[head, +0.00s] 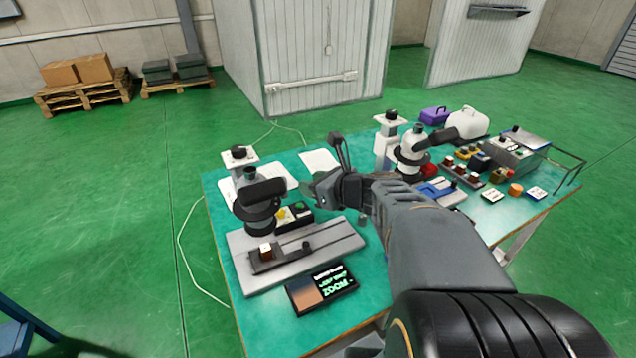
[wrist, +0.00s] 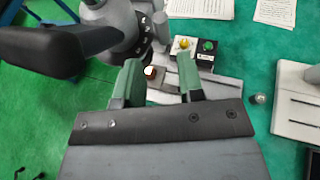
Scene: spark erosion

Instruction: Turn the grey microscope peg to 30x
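The left microscope (head: 250,190), with a light grey body and dark eyepiece head and lens ring, stands on a grey slotted base (head: 340,240). In the wrist view its body (wrist: 120,22) is at the top left. A small light grey part beside its dark-marked ring (wrist: 160,25) may be the peg; I cannot tell its setting. My gripper (head: 318,188) is to the right of this microscope, pointing toward it. Its green fingers (wrist: 160,82) are apart with nothing held between them. A dark display panel (head: 320,290) with ZOOM lettering lies in front; its value is unreadable.
A small brown block with a white top (head: 265,249) sits on the slotted base. A box with yellow and green buttons (wrist: 195,50) is behind it. A second microscope (head: 411,155) and several small items stand at the right. Paper sheets lie behind.

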